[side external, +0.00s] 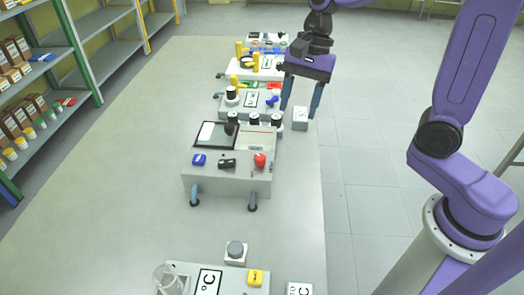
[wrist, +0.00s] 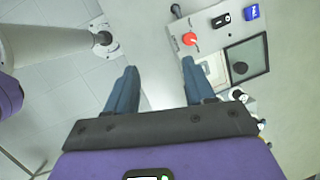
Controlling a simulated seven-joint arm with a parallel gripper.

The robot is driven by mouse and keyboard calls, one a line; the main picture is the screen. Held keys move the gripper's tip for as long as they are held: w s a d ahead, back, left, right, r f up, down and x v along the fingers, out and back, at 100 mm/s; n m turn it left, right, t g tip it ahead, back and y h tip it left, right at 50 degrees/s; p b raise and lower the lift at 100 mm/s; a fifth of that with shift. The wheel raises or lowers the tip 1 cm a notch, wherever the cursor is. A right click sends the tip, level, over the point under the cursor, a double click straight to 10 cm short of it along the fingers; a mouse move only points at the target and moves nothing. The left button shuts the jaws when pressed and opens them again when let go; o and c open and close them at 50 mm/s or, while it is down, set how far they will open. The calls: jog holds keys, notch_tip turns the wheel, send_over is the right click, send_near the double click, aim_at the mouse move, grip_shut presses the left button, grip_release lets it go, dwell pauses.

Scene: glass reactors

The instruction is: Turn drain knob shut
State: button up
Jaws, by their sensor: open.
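A grey reactor unit (side external: 228,181) stands in the middle of the bench. Its near face carries a red knob (side external: 260,160), a black switch (side external: 227,163) and a blue knob (side external: 199,160). No label shows which knob is the drain. In the wrist view the red knob (wrist: 189,39) lies ahead of the right finger, apart from it. The black switch (wrist: 221,21) and blue knob (wrist: 252,12) are farther right. My gripper (side external: 298,112) is open and empty, above the bench's right side, beyond the grey unit; its fingers also show in the wrist view (wrist: 159,67).
Several other devices stand in line behind, including a white one (side external: 259,66) with yellow posts. A hotplate with a glass beaker (side external: 168,278) is at the near edge. Shelves (side external: 40,75) line the left. The bench's left side (side external: 110,180) is clear.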

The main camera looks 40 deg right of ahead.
jog(key=w+m, duration=0.4)
jog(key=m, duration=0.1)
jog(key=m+y, duration=0.1)
jog(key=m, duration=0.1)
send_near(261, 156)
jog(key=shift+t, duration=0.4)
jog(key=x, duration=0.8)
jog(key=shift+s+a+f, duration=0.2)
jog(key=shift+s+f, duration=0.1)
jog(key=shift+s, duration=0.05)
grip_shut()
